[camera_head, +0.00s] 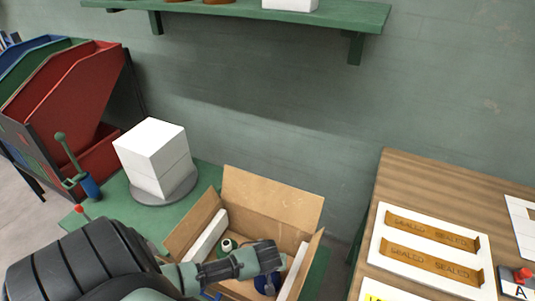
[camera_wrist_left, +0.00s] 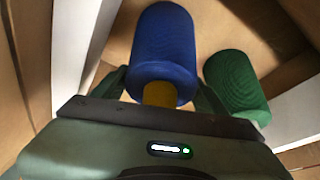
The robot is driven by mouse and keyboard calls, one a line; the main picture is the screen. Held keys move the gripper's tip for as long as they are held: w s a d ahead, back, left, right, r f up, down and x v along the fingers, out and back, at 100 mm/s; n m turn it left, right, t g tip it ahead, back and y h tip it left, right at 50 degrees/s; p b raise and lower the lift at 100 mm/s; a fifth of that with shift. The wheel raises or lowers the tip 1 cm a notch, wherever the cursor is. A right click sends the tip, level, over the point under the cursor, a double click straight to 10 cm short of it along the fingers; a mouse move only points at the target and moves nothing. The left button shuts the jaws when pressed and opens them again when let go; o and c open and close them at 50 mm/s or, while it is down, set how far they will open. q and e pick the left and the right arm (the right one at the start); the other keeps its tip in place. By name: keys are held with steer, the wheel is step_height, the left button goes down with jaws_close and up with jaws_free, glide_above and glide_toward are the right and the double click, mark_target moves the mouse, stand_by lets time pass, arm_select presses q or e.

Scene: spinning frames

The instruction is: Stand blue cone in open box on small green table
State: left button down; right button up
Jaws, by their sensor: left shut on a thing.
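The open cardboard box (camera_head: 272,200) stands on the small green table (camera_head: 118,205) with its flaps up. My left gripper (camera_head: 270,262) reaches into the box. In the left wrist view my left gripper (camera_wrist_left: 160,92) is shut on the yellow end of the blue cone (camera_wrist_left: 163,45). In the head view the blue cone (camera_head: 268,284) is mostly hidden by the gripper. A green cone (camera_wrist_left: 238,85) is inside the box, beside the blue one; it also shows in the head view (camera_head: 228,245). I cannot tell whether the blue cone touches the box floor. My right gripper is out of view.
White panels (camera_head: 207,238) line the box's sides. A stack of white blocks (camera_head: 155,157) on a grey disc and a lever with a green knob (camera_head: 61,138) stand left of the box. A wooden table (camera_head: 410,170) is at the right; a green shelf (camera_head: 340,15) hangs above.

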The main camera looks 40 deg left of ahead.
arm_select(q)
steer(key=shift+w+f, duration=0.1)
steer(key=shift+f, duration=0.25)
steer(key=shift+c, duration=0.7)
jaws_free()
steer(key=shift+f, duration=0.1)
steer(key=p+v, duration=0.1)
steer(key=v, duration=1.1)
steer(key=shift+p, duration=0.4)
